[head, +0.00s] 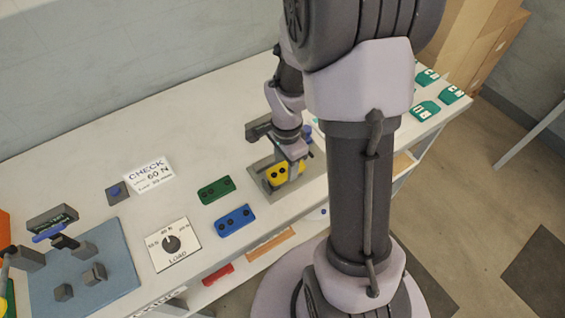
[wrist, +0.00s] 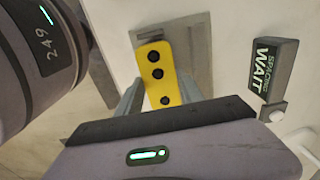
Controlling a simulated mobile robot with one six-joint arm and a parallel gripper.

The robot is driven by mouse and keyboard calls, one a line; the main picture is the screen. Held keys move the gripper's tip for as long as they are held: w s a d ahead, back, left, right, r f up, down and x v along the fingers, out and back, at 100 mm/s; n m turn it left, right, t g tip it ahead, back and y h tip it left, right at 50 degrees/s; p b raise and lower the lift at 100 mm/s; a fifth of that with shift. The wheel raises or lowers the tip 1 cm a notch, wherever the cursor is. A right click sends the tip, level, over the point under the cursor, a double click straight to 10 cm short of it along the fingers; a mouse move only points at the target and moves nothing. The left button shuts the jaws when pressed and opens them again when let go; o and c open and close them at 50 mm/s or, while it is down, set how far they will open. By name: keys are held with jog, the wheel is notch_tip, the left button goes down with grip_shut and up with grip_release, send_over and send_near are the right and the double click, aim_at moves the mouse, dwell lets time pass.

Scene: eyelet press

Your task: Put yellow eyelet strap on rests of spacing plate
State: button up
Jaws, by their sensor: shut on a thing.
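The yellow eyelet strap (head: 277,175) has dark round eyelets and is held at the grey spacing plate (head: 256,180). In the wrist view the strap (wrist: 154,52) lies between the two fingers of my gripper (wrist: 160,95), its far end over the plate (wrist: 198,45). My gripper (head: 291,168) is shut on the strap from above. The strap looks roughly in line with the plate. I cannot tell whether it touches the rests, which are hidden under the strap and gripper.
A green strap (head: 216,190) and a blue strap (head: 235,220) lie left of the plate. A dark block reading "SPACING WAIT" (wrist: 276,68) stands beside the plate. A load dial (head: 172,244) and a blue mat (head: 110,285) are further left. Teal tags (head: 425,110) lie at the right.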

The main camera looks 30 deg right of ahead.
jog(key=shift+f, duration=0.9)
jog(key=shift+f, duration=0.1)
jog(key=shift+f+b, duration=0.15)
jog(key=shift+b, duration=0.15)
jog(key=o, duration=1.3)
